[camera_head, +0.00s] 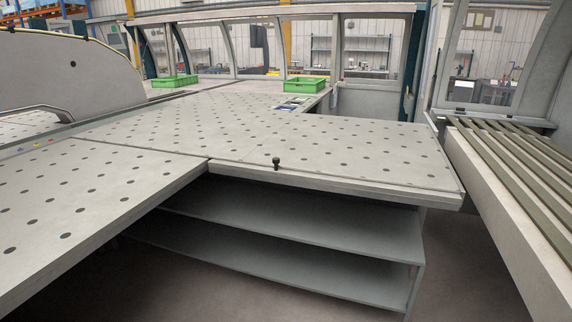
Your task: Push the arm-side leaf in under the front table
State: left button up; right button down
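The perforated grey table (235,128) spreads across the middle of the head view. Along its near right edge runs a narrow plain lip (370,187), which I take as the edge of the leaf, and a small black knob (276,163) stands upright on it. The leaf's limits under the table are hidden, so I cannot tell how far it sticks out. Another perforated table section (80,207) reaches toward me at the left, with a seam between the two. Neither of my grippers is in view.
Open grey shelves (300,235) stand below the lip, with bare floor in front. A slatted conveyor-like bed (530,165) lies at the right. Green crates (305,85) sit at the table's far side. A large curved grey cover (60,70) stands at the left.

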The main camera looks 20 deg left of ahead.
aim_at(60, 202)
jog(key=u, duration=0.45)
jog(key=i, duration=0.85)
jog(key=u, duration=1.7)
jog(key=i, duration=0.9)
jog(key=z, duration=0.3)
jog(key=k, duration=0.7)
jog(key=u, duration=0.35)
